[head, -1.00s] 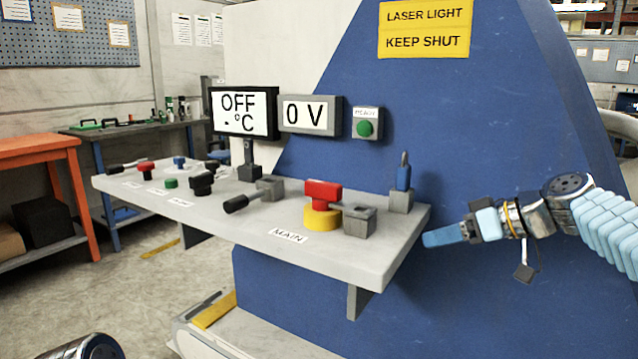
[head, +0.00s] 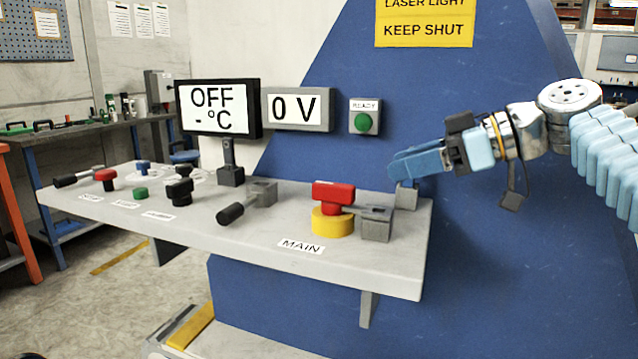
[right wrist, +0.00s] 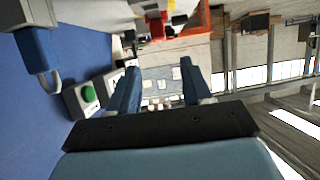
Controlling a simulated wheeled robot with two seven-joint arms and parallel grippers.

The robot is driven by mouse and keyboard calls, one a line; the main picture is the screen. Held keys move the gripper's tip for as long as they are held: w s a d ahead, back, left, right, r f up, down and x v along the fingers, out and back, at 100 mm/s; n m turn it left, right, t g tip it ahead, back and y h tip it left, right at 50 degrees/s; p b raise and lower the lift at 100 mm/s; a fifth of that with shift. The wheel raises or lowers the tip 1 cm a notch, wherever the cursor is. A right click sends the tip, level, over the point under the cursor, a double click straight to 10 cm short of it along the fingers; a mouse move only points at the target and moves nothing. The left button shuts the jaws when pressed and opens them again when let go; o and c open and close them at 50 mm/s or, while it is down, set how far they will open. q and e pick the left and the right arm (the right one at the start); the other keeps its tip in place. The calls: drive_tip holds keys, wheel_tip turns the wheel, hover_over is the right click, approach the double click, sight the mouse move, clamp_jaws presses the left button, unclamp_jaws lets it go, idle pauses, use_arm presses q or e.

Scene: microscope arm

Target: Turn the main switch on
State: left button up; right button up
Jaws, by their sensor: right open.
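The main switch is a red T-shaped handle (head: 333,196) on a round yellow base (head: 332,222), behind the MAIN label (head: 301,246) on the grey shelf panel. A grey block (head: 376,224) stands close to its right. My right gripper (head: 392,170) is open and empty, pointing left above the panel's right end, up and right of the switch and apart from it. Its two blue fingers also show in the right wrist view (right wrist: 160,85), with a gap between them. My left gripper is out of view.
A grey block (head: 406,196) at the panel's right end is partly hidden by my gripper. A green READY button (head: 364,122) is on the blue wall. A black-handled lever (head: 236,212) lies left of the switch. The screens read OFF (head: 213,108) and 0 V (head: 299,109).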

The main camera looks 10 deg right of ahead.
sight(337, 184)
drive_tip(key=p+x, duration=0.1)
drive_tip(key=x, duration=1.1)
drive_tip(key=shift+w+a+f, duration=0.15)
drive_tip(key=shift+w+a, duration=0.1)
drive_tip(key=shift+a, duration=0.05)
clamp_jaws()
